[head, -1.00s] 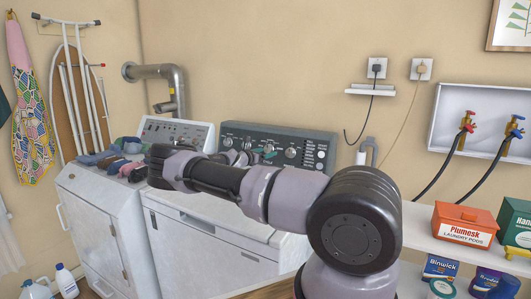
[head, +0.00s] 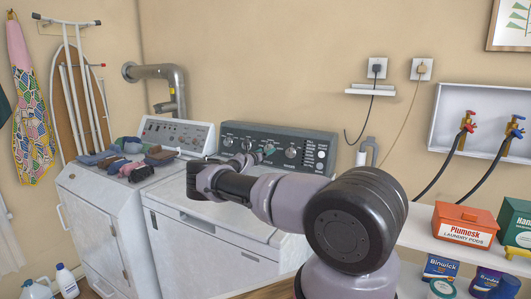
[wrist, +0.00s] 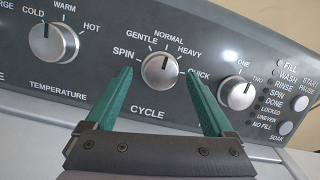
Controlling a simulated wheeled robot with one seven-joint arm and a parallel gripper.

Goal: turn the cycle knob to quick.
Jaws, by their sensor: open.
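The cycle knob (wrist: 160,71) is a silver dial on the dark washer panel (head: 318,143). In the wrist view its pointer mark stands near NORMAL; QUICK is printed to its lower right. My gripper (wrist: 158,76) is open, with one green finger to the lower left of the knob and the other to its lower right. Nothing is held. I cannot tell whether the fingertips touch the knob or stop short of the panel. In the head view my gripper (head: 262,153) is small in front of the panel and partly hides the knob.
The temperature knob (wrist: 53,42) is left of the cycle knob, and another knob (wrist: 236,93) is close to the right finger. Folded clothes (head: 125,158) lie on the machine at left. Shelf boxes, including an orange one (head: 464,223), stand at right.

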